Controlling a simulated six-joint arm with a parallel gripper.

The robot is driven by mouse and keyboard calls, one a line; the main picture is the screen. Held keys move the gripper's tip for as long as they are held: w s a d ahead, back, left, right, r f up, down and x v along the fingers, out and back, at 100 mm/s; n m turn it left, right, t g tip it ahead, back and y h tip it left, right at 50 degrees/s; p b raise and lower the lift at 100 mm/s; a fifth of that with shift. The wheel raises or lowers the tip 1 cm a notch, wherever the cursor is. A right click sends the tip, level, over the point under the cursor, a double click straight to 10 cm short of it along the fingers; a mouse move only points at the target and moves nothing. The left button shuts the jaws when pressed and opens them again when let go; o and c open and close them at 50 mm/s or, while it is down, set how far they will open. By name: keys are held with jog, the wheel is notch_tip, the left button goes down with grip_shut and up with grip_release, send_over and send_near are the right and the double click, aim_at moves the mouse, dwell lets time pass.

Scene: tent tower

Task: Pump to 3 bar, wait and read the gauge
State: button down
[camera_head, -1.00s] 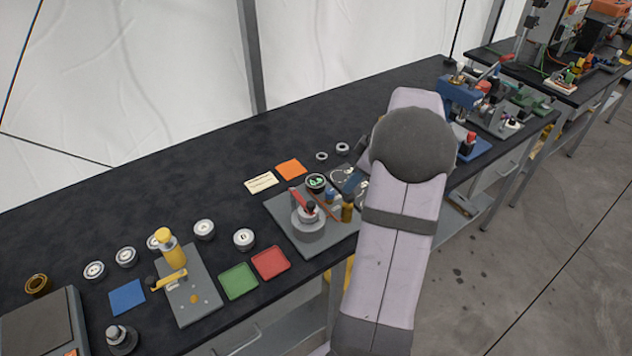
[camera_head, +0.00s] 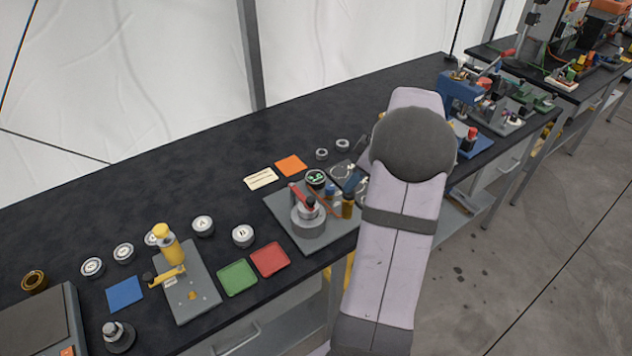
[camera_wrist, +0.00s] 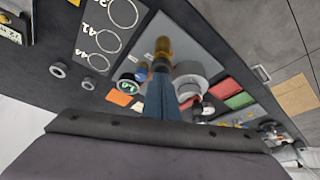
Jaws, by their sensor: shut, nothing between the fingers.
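The pump (camera_head: 309,228), a grey round body with a red lever (camera_head: 300,197), stands on a grey plate (camera_head: 283,222). A round dark gauge (camera_head: 315,178) with green digits sits at the plate's back edge; it also shows in the wrist view (camera_wrist: 128,86). The digits are too small to read surely. A brass cylinder (camera_head: 347,206) and a blue knob (camera_head: 330,191) are beside the pump. My gripper (camera_wrist: 161,72) is shut and empty, its blue-grey fingers pointing toward the brass cylinder; contact cannot be told. My arm hides part of this area in the head view.
A dark board with white ring outlines (camera_wrist: 106,30) lies beside the plate. Two small grey rings (camera_head: 322,154), an orange square (camera_head: 291,166) and a cream card (camera_head: 260,178) lie behind. Red (camera_head: 270,260) and green (camera_head: 237,278) trays are left. The back left bench is clear.

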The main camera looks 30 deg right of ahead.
jog(key=shift+f+b, duration=0.6)
jog(key=shift+f, duration=0.3)
jog(key=shift+r, duration=0.1)
jog(key=shift+r+p, duration=0.95)
jog(key=shift+r, duration=0.6)
jog(key=shift+f, duration=0.2)
jog(key=shift+r+b, duration=0.15)
jog(key=shift+b, duration=0.2)
dwell(0.3)
dwell(0.6)
